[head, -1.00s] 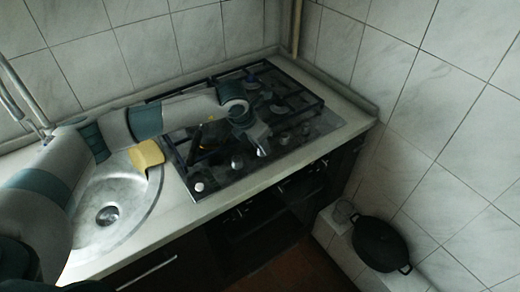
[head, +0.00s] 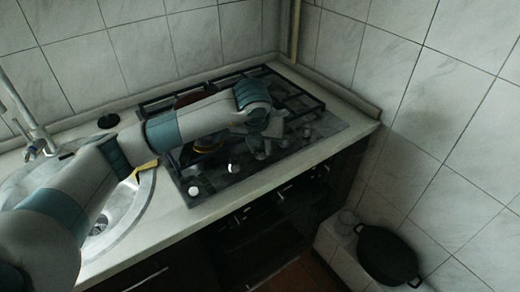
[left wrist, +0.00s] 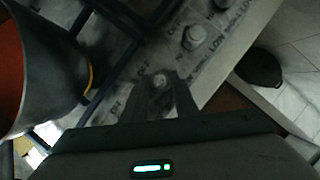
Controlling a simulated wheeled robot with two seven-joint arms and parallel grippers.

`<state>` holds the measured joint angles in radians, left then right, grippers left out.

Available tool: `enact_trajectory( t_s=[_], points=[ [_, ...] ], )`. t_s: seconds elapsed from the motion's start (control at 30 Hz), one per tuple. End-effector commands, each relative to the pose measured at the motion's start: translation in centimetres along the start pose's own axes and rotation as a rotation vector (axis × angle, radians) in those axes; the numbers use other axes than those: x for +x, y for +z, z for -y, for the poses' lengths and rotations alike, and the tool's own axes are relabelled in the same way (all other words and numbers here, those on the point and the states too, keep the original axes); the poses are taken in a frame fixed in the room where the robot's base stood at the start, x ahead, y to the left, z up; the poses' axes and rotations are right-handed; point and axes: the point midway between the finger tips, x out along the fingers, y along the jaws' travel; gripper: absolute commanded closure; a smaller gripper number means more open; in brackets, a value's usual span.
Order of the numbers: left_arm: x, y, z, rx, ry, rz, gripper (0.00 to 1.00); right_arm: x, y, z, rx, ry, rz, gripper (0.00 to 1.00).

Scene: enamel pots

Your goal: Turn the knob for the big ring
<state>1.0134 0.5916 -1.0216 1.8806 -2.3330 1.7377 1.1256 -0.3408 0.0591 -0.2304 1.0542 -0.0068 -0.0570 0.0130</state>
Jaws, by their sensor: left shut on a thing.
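The black gas stove (head: 214,182) has a row of knobs along its front strip. A pale knob (head: 194,190) is at the strip's left end, and another knob (head: 233,168) is to its right. My left gripper (head: 262,150) is over the strip, right of these two. In the left wrist view, its fingers (left wrist: 160,92) are closed around a small round knob (left wrist: 160,80) with "OFF" printed beside it. A free knob (left wrist: 193,37) stands farther up the strip. The gripper hides part of the knob row in the head view. Which ring the held knob serves cannot be read.
A dark pan with a reddish inside (left wrist: 12,70) looms close at the left of the wrist view. A steel sink (head: 140,205) with a yellow thing at its edge lies left of the stove. A black pot (head: 386,255) stands low at the right, by the tiled wall.

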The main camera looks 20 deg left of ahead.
Motion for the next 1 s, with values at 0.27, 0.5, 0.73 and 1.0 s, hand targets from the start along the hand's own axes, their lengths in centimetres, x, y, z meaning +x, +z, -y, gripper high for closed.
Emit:
enact_trajectory(
  t_s=[0.27,0.5,0.73,1.0],
  points=[
    [0.0,0.0,0.0,-0.004,0.002,0.0,0.96,0.0,-0.2,0.0,0.0,0.0,-0.005,0.69],
    [0.0,0.0,0.0,-0.003,0.002,0.0,0.55,0.0,-0.2,0.0,0.0,0.0,-0.005,0.69],
    [0.0,0.0,0.0,-0.003,0.001,0.0,0.55,0.0,-0.2,0.0,0.0,0.0,-0.005,0.69],
    [-1.3,0.1,0.0,-0.004,0.0,0.001,0.55,0.3,-0.3,0.0,0.0,0.0,-0.012,0.69]
  ],
)
